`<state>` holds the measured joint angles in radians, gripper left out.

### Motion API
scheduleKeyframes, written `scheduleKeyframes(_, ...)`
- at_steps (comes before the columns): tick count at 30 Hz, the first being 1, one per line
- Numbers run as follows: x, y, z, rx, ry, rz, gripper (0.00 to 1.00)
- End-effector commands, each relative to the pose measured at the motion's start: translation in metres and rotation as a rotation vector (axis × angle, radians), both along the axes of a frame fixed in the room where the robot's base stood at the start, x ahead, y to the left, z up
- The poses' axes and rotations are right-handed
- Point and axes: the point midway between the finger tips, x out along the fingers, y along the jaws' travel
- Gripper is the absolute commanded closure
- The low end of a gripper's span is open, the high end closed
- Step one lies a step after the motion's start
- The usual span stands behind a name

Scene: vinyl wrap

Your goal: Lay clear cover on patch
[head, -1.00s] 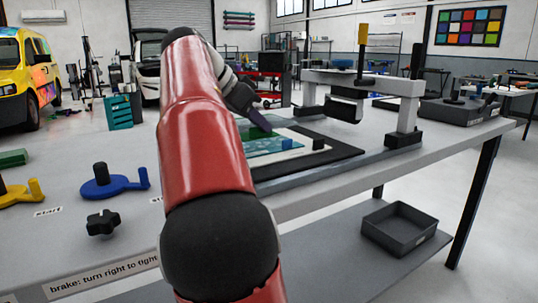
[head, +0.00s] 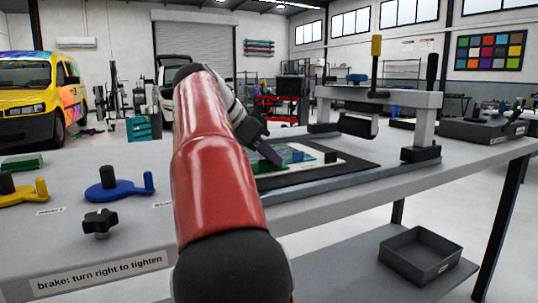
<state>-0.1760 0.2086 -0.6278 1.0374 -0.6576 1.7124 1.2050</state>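A teal printed panel (head: 291,152) lies on a pale sheet (head: 292,179) on a black mat (head: 352,168) at the middle of the bench. A small blue block (head: 298,157) and a dark green one (head: 330,157) stand at it. I cannot tell a clear cover apart from the panel. My gripper (head: 268,152) reaches over the left part of the panel, with its purple-grey fingers pointing down to the right. My red arm hides part of the mat. Whether the fingers are open or hold anything is too small to tell.
A grey press frame (head: 380,97) with a yellow-topped post spans the back right of the mat. A blue handled disc (head: 115,189), a yellow one (head: 22,192) and a black knob (head: 100,221) are on the left. A dark tray (head: 420,255) sits on the lower shelf.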

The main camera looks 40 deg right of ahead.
Motion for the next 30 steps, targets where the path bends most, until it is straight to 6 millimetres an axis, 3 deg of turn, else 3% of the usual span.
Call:
scheduleKeyframes(3,0.0,0.0,0.0,0.0,0.0,0.0,0.74)
scheduleKeyframes(14,0.001,0.002,0.008,0.0,-0.001,0.001,0.74)
scheduleKeyframes(30,0.018,0.073,0.081,0.0,-0.001,0.001,0.74)
